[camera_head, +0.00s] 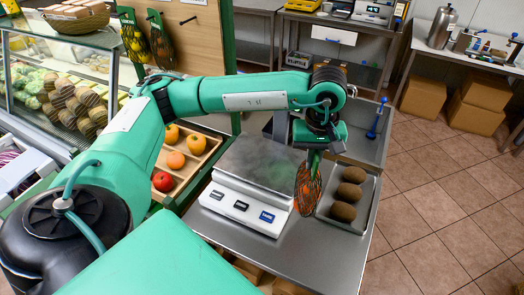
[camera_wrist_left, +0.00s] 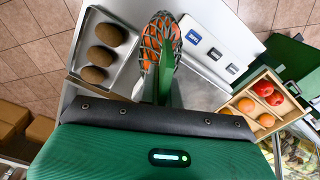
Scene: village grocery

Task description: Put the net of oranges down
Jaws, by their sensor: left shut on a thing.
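The net of oranges (camera_head: 307,187) hangs upright below my left gripper (camera_head: 314,153), beside the right edge of the white scale (camera_head: 245,196) and left of the metal tray (camera_head: 364,221). My left gripper is shut on the top of the net. In the left wrist view the net (camera_wrist_left: 160,40) shows orange fruit in a dark mesh, between the tray and the scale. I cannot tell whether its lower end touches the counter (camera_head: 315,252). My right gripper is not in view.
Several brown oval fruits (camera_head: 343,212) lie in the metal tray. A wooden crate (camera_head: 205,158) with apples and oranges stands left of the scale. Two more nets (camera_head: 160,45) hang on the wooden panel. Bare counter shows in front of the scale and tray.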

